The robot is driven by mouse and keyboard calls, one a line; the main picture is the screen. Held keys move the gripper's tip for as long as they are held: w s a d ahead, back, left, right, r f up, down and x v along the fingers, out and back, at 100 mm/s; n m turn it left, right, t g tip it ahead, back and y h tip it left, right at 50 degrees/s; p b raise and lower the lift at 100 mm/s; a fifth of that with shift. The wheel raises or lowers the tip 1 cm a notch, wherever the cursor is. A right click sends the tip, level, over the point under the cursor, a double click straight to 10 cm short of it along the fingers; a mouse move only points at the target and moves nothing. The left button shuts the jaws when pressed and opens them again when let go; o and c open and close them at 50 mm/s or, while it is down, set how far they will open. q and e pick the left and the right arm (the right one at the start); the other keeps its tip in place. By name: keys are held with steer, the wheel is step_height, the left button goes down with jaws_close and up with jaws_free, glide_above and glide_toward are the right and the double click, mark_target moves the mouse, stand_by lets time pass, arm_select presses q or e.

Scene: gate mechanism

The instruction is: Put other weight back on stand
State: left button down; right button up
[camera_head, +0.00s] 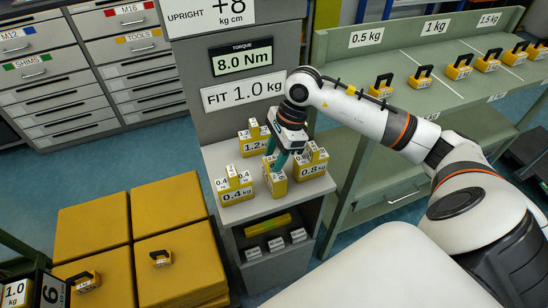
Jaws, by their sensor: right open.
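My right gripper (277,160) points down over the grey stand top (245,211), its teal fingers apart. Its fingertips are at the top of a yellow weight (276,184) near the stand's front middle; I cannot tell whether they touch it. Around it on the stand are yellow weight blocks marked 0.4 (236,193), 1.2 (254,147) and 0.8 (313,169), each with smaller blocks on top. The gripper and arm partly hide the blocks behind. My left gripper is out of view.
The sign above the stand reads "FIT 1.0 kg" (243,93). A green bench (420,60) at right carries several yellow weights with black handles under kg labels. Big yellow blocks (90,225) at lower left carry two small handled weights (161,259). Drawer cabinets (50,90) stand behind.

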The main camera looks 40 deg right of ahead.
steer(key=b+v, duration=0.2)
steer(key=v, duration=0.8)
steer(key=shift+r, duration=0.4)
steer(key=shift+s+d+f, duration=0.1)
steer(key=shift+s+d, duration=0.05)
